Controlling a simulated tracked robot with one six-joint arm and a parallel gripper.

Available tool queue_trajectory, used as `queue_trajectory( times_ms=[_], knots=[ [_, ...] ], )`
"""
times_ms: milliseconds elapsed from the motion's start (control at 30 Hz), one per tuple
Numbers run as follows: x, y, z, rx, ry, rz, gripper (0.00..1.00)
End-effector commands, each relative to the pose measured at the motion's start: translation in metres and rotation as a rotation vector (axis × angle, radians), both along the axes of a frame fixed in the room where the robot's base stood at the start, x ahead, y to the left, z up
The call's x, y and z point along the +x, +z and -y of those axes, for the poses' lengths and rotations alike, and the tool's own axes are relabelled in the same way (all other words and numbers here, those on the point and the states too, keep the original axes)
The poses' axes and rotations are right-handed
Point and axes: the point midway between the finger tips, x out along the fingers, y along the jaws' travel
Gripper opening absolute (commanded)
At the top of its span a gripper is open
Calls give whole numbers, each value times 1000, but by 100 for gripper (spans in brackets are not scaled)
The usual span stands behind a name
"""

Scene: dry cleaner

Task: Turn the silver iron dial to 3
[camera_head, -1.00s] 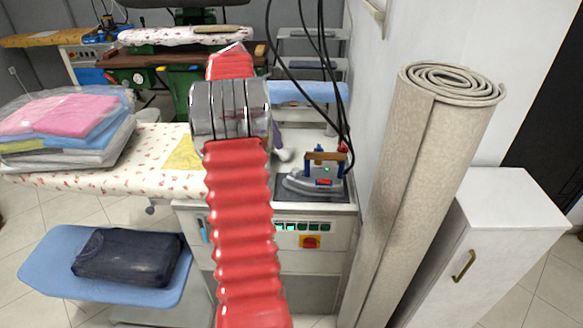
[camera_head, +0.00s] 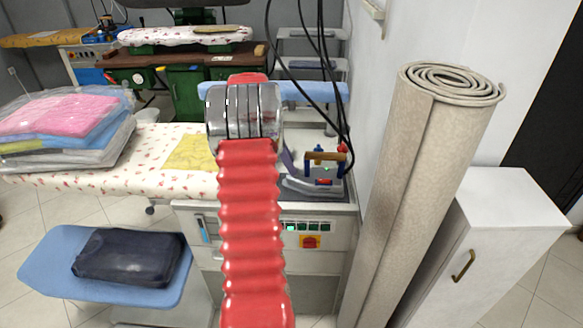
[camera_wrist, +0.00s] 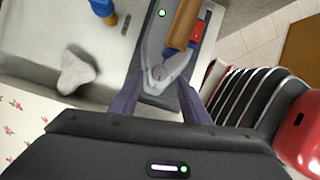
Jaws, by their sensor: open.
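The silver iron (camera_head: 308,187) sits on the worktop at the right end of the ironing station, with a brown wooden handle and a small red part. In the wrist view the iron's grey body (camera_wrist: 152,58) lies between my two purple fingers. My gripper (camera_wrist: 160,100) is open, its fingers apart on either side of the iron's narrow end. I cannot tell whether they touch it. A small round feature (camera_wrist: 158,73) shows on that end; I cannot tell if it is the dial, and no number is readable. In the head view my arm hides most of my gripper.
Black cables (camera_head: 325,75) hang down beside the iron. A rolled beige carpet (camera_head: 420,170) leans at the right, by a white cabinet (camera_head: 510,220). A floral ironing board (camera_head: 100,170) with bagged clothes (camera_head: 65,115) is at the left. A white lump (camera_wrist: 76,72) lies on the worktop.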

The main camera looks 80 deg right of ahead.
Motion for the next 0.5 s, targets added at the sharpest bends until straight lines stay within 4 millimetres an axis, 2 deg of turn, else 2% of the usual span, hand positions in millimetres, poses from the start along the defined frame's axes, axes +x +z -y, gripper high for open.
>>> queue_trajectory(
  times_ms=[200,500],
  knots=[
    [-8,-19,2,1,1,-1,42],
    [-9,-22,3,0,1,-1,42]
  ],
)
